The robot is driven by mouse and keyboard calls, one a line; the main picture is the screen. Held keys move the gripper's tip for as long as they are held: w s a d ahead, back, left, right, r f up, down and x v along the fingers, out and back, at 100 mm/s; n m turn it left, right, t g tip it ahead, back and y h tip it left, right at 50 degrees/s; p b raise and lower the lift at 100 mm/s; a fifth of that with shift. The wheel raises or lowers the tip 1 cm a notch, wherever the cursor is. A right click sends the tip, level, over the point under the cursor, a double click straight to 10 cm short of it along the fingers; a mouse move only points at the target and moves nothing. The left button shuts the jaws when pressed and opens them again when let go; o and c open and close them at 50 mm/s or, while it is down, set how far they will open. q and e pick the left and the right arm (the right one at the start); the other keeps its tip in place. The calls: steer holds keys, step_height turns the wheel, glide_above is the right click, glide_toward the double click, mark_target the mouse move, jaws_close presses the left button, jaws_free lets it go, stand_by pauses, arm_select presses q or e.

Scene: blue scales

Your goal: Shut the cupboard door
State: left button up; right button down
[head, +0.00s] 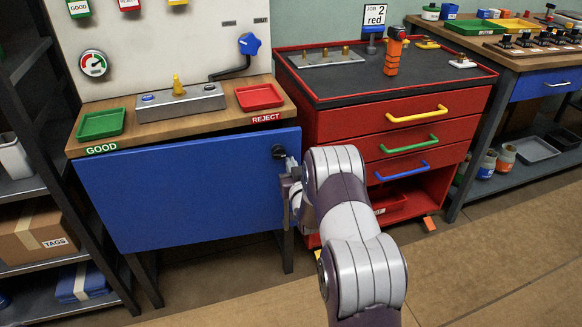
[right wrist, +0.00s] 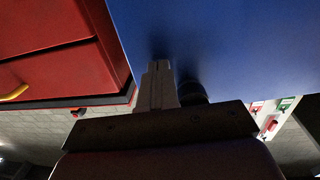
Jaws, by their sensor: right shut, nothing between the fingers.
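The blue cupboard door (head: 180,190) hangs below the wooden worktop with the GOOD and REJECT trays. Its top edge runs close along the worktop's front edge; I cannot tell whether a small gap is left. A black knob (head: 278,151) sits near its upper right corner. My right gripper (head: 291,168) is at the door's right side, just below the knob. In the right wrist view its fingers (right wrist: 158,84) are shut and empty, tips at or very near the blue door face (right wrist: 225,45), beside the dark knob (right wrist: 193,92). My left gripper is out of view.
A red drawer cabinet (head: 400,133) with yellow, green and blue handles stands right of the cupboard, close to my right arm. A dark shelf rack (head: 47,280) with boxes stands at the left. The floor in front is clear.

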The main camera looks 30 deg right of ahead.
steer(key=shift+w, duration=0.25)
